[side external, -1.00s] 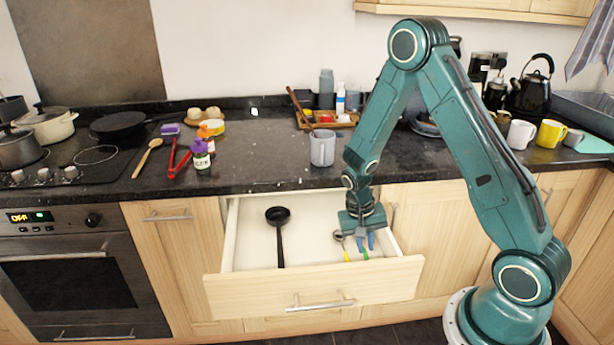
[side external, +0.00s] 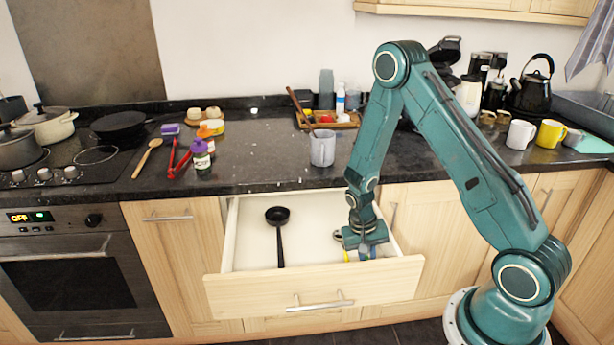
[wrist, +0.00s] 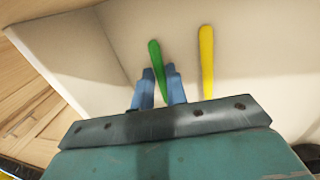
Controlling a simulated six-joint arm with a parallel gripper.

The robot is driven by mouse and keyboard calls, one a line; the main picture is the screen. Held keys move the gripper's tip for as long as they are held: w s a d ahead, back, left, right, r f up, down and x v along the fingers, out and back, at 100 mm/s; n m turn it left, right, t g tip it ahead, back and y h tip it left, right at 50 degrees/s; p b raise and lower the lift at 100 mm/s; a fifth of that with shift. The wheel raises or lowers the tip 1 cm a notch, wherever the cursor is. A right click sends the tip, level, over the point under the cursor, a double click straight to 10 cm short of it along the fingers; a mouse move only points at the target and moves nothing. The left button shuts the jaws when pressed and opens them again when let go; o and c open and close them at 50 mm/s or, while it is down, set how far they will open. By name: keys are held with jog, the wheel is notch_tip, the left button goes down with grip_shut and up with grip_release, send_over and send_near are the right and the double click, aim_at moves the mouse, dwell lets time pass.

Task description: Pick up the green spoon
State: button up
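The green spoon (wrist: 156,58) lies in the open drawer; its green handle shows in the wrist view, while its far end is out of that view. My gripper (wrist: 159,78) is low inside the drawer, at its right side in the side view (side external: 364,250). Its two blue fingers stand apart, one on each side of the green handle. I cannot tell whether they touch it. In the side view my gripper hides most of the green spoon.
A yellow-handled utensil (wrist: 206,60) lies just right of the green handle. A black ladle (side external: 279,237) lies further left in the drawer (side external: 245,240), with bare floor between. The drawer walls and front (side external: 315,287) surround my gripper. A cup (side external: 322,148) stands on the counter above.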

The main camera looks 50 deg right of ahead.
dwell(0.5)
grip_shut()
jog(key=shift+r, duration=0.15)
notch_tip(320, 180, up, 20)
dwell(0.9)
jog(key=shift+w+f, duration=0.1)
jog(key=shift+f, duration=0.1)
dwell(0.4)
